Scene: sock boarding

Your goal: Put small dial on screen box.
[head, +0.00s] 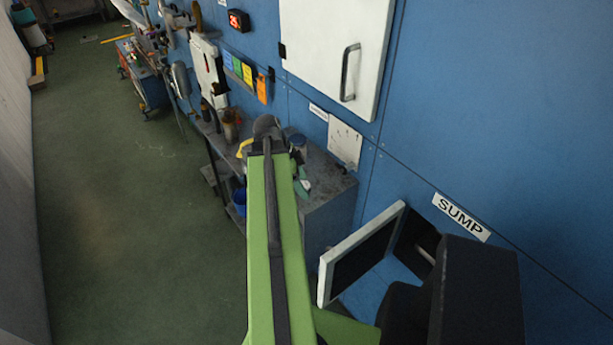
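I cannot make out a small dial in the head view. A small black box with a lit red number display (238,20) is fixed to the blue wall at the upper left; I cannot tell whether it is the screen box. My green arm (262,215) reaches up the middle of the picture to a dark grey joint over the bench. My gripper does not show; the arm hides part of the bench beyond it.
A grey workbench (325,200) with jars stands against the wall. A white cabinet door (333,60) with a handle is above it. At the lower right, a hatch door (365,250) stands open below the SUMP label (461,217). The green floor (120,230) at left is clear.

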